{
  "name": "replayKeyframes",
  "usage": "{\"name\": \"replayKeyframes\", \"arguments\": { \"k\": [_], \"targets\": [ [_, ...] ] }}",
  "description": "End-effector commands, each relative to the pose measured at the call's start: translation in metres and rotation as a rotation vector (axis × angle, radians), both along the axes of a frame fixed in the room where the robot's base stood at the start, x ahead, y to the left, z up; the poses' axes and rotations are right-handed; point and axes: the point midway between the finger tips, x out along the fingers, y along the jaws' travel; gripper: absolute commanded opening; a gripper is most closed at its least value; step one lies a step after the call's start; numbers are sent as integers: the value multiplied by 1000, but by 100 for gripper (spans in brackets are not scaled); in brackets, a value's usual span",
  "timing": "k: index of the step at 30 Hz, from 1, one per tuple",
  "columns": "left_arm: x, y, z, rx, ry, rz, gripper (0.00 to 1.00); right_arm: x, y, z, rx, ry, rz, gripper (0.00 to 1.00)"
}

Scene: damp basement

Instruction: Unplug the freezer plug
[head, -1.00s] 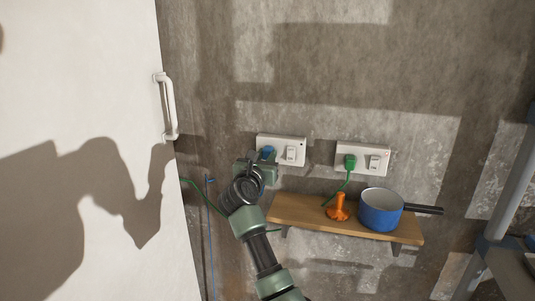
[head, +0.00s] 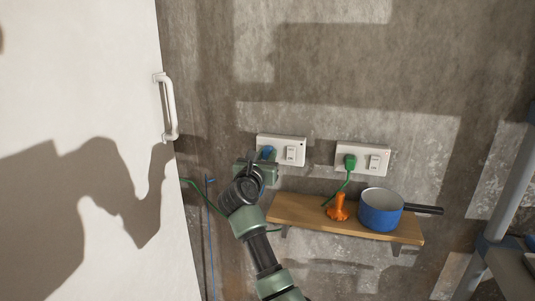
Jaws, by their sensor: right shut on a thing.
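The white freezer (head: 80,120) with its upright handle (head: 168,106) fills the left side of the head view. A green cord (head: 192,184) comes out at its edge and runs down behind my right arm. A blue plug (head: 267,152) is at the left wall socket (head: 296,142). My right gripper (head: 264,163) is shut on the blue plug, close to the wall; its fingers partly hide the plug. My left gripper is out of view.
A wooden shelf (head: 300,211) below the sockets holds an orange object (head: 338,209) and a blue saucepan (head: 380,212) with a dark handle. A blue cord (head: 209,230) hangs near the freezer. A metal frame (head: 507,190) stands at the right. The wall above is clear.

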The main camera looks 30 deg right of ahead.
Motion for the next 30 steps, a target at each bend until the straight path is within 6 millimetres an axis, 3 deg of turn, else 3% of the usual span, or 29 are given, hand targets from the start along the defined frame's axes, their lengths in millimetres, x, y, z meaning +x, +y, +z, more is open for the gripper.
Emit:
{"name": "replayKeyframes", "arguments": {
  "k": [12,30],
  "targets": [
    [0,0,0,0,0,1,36,-1,1,0,-1,-1,0,0],
    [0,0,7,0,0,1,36,-16,19,0,1,-1,1,0]
  ]
}}
